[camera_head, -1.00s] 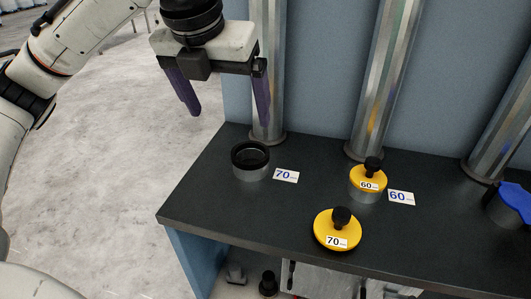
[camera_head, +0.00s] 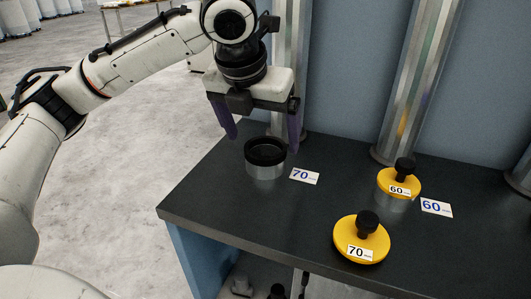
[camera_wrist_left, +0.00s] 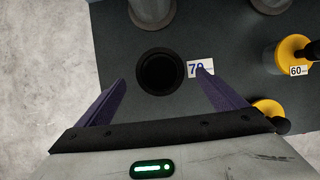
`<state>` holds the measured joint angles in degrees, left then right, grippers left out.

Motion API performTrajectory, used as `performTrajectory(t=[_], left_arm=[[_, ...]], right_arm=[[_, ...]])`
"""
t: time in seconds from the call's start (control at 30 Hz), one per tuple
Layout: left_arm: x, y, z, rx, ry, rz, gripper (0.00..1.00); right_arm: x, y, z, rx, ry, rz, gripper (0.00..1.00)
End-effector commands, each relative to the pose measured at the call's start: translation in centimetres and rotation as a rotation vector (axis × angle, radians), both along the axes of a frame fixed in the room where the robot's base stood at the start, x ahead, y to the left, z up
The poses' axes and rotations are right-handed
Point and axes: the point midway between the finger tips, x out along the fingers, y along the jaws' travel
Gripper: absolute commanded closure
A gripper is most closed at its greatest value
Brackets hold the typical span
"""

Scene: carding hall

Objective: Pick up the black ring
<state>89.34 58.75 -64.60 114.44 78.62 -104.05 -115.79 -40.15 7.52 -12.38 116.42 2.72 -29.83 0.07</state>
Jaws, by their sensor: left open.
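The black ring (camera_head: 265,150) sits on top of a short grey metal cylinder (camera_head: 266,171) on the dark bench top, left of a "70" label. In the left wrist view the black ring (camera_wrist_left: 162,71) shows from above as a dark round opening, ahead of the fingertips and roughly between their lines. My left gripper (camera_head: 262,136) is open and empty, with its purple fingers pointing down above and behind the ring. The left wrist view shows the fingers (camera_wrist_left: 161,82) spread wide. I cannot see contact with the ring. My right gripper is not in view.
A yellow "60" lid with a black knob (camera_head: 399,182) sits on another cylinder beside a "60" label (camera_head: 436,207). A yellow "70" lid (camera_head: 361,240) lies near the front edge. Metal columns (camera_head: 417,85) stand along the back. The bench top (camera_head: 225,205) is clear at front left.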

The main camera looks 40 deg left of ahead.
Motion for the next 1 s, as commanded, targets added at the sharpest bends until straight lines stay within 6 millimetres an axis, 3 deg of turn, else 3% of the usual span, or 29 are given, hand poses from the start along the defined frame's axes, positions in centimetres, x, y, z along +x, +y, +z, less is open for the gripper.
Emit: performTrajectory(t=[0.17, 0.43, 0.47, 0.7, 1.0], left_arm=[[0.9, 0.2, -2.2, -0.001, 0.0, 0.002, 0.09], [1.1, 0.3, -2.5, -0.001, -0.001, 0.001, 0.09], [1.1, 0.3, -2.4, -0.001, -0.001, 0.001, 0.11], [1.1, 0.3, -2.4, -0.001, -0.001, 0.0, 0.52], [1.1, 0.2, -2.0, 0.0, -0.002, 0.0, 0.53]], right_arm=[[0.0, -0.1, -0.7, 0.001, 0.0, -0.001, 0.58], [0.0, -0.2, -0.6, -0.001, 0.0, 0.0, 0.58], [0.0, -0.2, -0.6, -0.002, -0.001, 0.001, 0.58], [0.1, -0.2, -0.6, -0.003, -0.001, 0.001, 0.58], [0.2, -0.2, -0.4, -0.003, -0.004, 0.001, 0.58]])
